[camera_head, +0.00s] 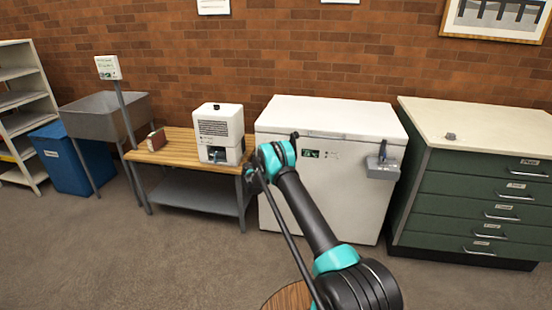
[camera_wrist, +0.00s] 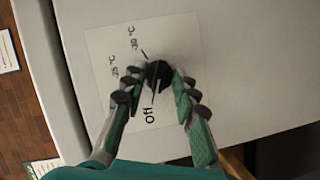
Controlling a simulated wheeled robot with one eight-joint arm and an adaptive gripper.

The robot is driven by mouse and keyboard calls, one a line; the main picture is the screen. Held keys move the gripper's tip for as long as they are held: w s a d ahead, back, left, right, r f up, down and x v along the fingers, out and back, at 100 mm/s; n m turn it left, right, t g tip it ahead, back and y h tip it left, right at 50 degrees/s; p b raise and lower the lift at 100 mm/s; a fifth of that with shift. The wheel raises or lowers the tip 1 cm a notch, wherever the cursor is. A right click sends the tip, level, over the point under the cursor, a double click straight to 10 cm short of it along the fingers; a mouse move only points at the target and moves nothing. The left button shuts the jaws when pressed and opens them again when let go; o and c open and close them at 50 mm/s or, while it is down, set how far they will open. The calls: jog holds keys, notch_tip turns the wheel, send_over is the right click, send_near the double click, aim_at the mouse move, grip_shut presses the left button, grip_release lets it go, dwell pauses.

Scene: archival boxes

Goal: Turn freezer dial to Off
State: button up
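The white chest freezer (camera_head: 340,195) stands against the brick wall. In the wrist view its black round dial (camera_wrist: 158,74) sits on a pale label plate (camera_wrist: 108,45) marked -25 °C, -30 °C and Off. The Off mark lies just below the dial in that picture. I cannot clearly tell which mark the dial points at. My gripper (camera_wrist: 157,83) has one finger on each side of the dial. A narrow gap shows at the left finger; the right fingertip is very close to the dial or touching it. In the head view my arm hides the dial.
A grey holder (camera_head: 382,170) sticks out from the freezer's front right. A wooden bench (camera_head: 175,150) with a white machine (camera_head: 220,130) stands to the left, and a green drawer cabinet (camera_head: 475,195) to the right. The floor (camera_head: 150,255) at front left is clear.

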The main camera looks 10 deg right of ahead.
jog(key=v, duration=1.2)
jog(key=shift+r, duration=0.15)
